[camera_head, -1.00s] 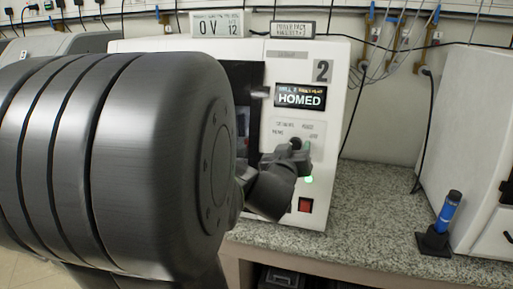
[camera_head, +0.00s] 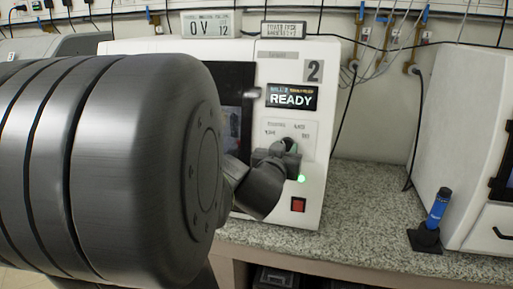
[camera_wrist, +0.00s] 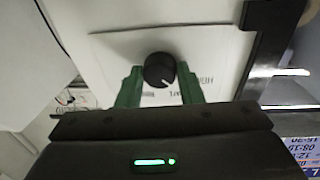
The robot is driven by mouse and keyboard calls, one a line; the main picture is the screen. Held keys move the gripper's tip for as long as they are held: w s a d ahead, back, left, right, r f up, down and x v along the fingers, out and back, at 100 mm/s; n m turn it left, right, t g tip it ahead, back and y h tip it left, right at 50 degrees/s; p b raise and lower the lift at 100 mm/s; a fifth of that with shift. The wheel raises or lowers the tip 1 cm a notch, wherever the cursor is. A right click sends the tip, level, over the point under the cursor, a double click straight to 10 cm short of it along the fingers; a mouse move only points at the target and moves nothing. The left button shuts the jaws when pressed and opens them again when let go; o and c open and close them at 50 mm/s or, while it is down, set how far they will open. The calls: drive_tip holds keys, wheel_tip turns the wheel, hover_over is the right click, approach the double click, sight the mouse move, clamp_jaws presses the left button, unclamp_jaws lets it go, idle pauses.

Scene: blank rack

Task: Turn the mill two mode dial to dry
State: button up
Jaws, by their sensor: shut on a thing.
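Mill two is the white machine (camera_head: 318,130) marked 2, and its display (camera_head: 291,97) reads READY. Its mode dial, a round black knob (camera_wrist: 159,69) with a white pointer line, shows in the wrist view on a pale panel. The pointer aims toward the lower right of that view. My gripper's green fingers (camera_wrist: 161,84) stand on either side of the knob, shut on it. In the head view my gripper (camera_head: 289,146) is at the mill's control panel and largely hides the dial. The small printed labels around the dial are too blurred to read surely.
A red switch (camera_head: 298,205) and a lit green lamp (camera_head: 302,178) sit below the dial. A blue cylinder in a black stand (camera_head: 427,238) is on the speckled counter (camera_head: 355,215) to the right. Another white machine (camera_head: 462,140) stands at far right.

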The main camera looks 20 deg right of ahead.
drive_tip(key=m+g+p, duration=0.1)
drive_tip(key=m, duration=0.6)
drive_tip(key=m+p, duration=0.2)
drive_tip(key=m, duration=0.5)
drive_tip(key=m+g+y+p, duration=0.1)
drive_tip(key=m, duration=0.6)
drive_tip(key=shift+r+g+p, duration=0.3)
drive_tip(key=shift+r, duration=0.1)
drive_tip(key=o, duration=1)
drive_tip(key=shift+a+r, duration=0.1)
